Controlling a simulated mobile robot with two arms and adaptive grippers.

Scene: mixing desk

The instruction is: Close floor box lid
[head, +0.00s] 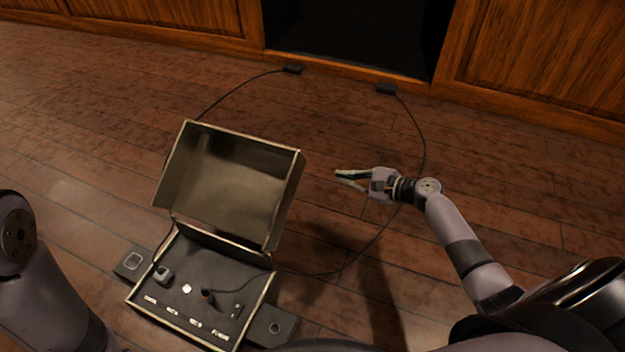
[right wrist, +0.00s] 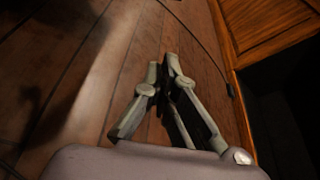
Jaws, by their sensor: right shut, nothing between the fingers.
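The floor box (head: 207,282) sits on the wooden floor in the lower left of the head view. Its lid (head: 229,185) stands open, tilted up at the box's far side, with its hollow inner face towards me. My right gripper (head: 340,180) is to the right of the lid, apart from it, with its fingers pointing left. In the right wrist view its fingertips (right wrist: 171,62) are together with nothing between them. The box and lid do not show in the right wrist view. My left arm shows at the left edge of the head view, but its gripper is out of view.
Black cables with plugs (head: 292,70) (head: 386,89) run across the floor beyond and right of the box. A wooden panelled wall (head: 545,60) with a dark opening (head: 350,35) is at the back. The floor (head: 500,190) right of my right forearm is clear.

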